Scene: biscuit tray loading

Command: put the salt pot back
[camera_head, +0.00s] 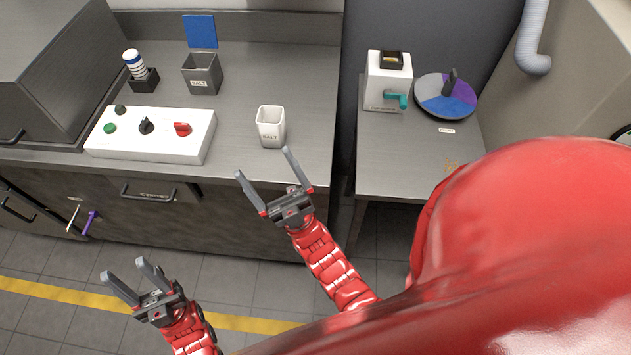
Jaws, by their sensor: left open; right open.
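A white salt pot (271,133) labelled SALT stands upright on the counter near its front edge, right of the control panel. A grey square holder (202,79), also labelled SALT, stands further back on the counter; I see no pot in it. My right gripper (264,165) is open and empty, just in front of the counter edge and below the salt pot in the picture, apart from it. My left gripper (122,272) is open and empty, low at the left over the floor.
A white control panel (190,140) with knobs lies left of the salt pot. A striped cylinder in a black holder (146,84) stands behind it. A white box with a teal handle (388,85) and a coloured disc (445,98) stand on the right counter. The counter behind the pot is clear.

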